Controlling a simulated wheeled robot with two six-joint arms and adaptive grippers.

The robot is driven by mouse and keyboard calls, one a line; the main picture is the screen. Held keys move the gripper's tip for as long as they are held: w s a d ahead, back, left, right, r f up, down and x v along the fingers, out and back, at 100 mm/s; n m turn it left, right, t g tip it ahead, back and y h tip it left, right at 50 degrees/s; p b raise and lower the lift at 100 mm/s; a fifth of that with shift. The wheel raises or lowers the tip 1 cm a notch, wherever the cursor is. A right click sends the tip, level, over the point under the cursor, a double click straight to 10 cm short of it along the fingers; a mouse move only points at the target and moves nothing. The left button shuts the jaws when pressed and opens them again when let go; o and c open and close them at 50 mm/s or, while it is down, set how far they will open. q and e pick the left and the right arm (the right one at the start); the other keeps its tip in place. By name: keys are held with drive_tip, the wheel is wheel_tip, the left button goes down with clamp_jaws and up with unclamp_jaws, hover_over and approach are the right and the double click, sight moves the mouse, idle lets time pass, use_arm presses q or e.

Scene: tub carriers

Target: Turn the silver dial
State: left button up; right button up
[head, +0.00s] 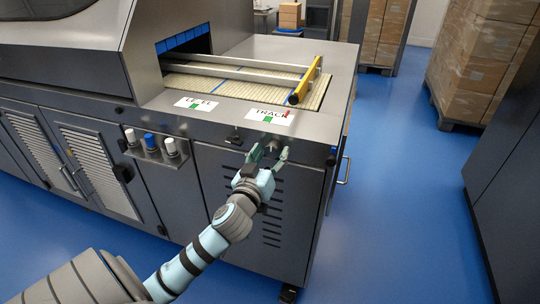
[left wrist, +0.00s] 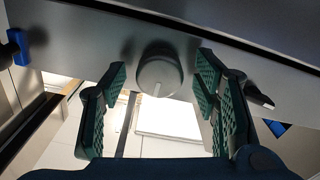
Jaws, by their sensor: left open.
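The silver dial (left wrist: 158,72) is a round grey knob on the machine's metal front, with a pale pointer mark on its face, in the left wrist view. My left gripper (head: 269,155) is open in front of the machine's front edge, below the TRACK label (head: 268,117). In the left wrist view its two green-padded fingers (left wrist: 161,75) stand on either side of the dial, with a gap to it on each side. I cannot tell how deep the fingertips reach along the dial. In the head view the dial is hard to make out between the fingertips. My right gripper is not in view.
Two white knobs and a blue knob (head: 150,141) sit on a small bracket to the left. A dark lever (left wrist: 258,96) is beside the dial. A yellow bar (head: 305,81) lies over the conveyor (head: 238,88). Blue floor is free to the right; stacked boxes (head: 488,60) stand behind.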

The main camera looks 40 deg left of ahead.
use_arm(q)
drive_tip(key=c, duration=1.2)
drive_tip(key=shift+o, duration=0.2)
